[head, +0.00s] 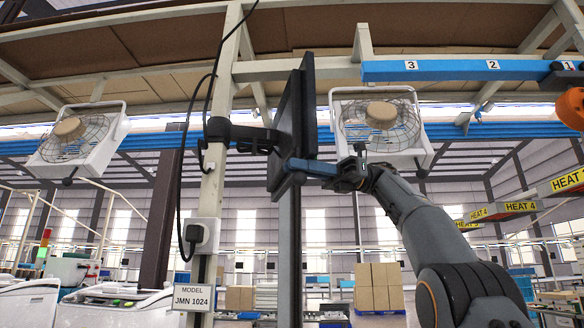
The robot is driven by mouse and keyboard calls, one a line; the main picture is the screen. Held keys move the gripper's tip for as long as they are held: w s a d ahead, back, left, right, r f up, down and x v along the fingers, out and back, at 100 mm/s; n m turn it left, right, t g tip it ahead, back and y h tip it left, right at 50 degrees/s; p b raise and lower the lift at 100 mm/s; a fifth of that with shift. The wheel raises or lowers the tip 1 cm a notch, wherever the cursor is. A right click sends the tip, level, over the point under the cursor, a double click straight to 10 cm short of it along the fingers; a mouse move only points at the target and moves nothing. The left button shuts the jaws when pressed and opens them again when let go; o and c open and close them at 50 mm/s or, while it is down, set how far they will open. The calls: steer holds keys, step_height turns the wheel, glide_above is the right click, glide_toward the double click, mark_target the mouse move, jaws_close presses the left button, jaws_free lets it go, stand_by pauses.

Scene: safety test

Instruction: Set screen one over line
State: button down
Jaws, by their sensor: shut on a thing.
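A dark flat screen (296,120) hangs on a black wall-type bracket (235,135) fixed to a pale post, and I see it nearly edge-on. My gripper (300,166) reaches in from the right and is shut on the lower edge of the screen. The screen stands upright with its face turned sideways. A blue overhead rail (455,70) at the upper right carries the number labels 3, 2 and 1. I cannot tell what the screen displays.
Two white fans (383,125) and (75,135) hang to either side of the post (212,185). Black cables run down the post to a plug (194,233). Stacked cartons (378,287) stand on the floor behind. An orange object (571,108) is at the right edge.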

steer(key=shift+w+d+f, duration=0.1)
steer(key=shift+w+f, duration=0.05)
steer(key=shift+w, duration=0.05)
stand_by(0.3)
steer(key=c, duration=1.8)
jaws_free()
steer(key=shift+w, duration=0.1)
steer(key=shift+s+a, duration=0.2)
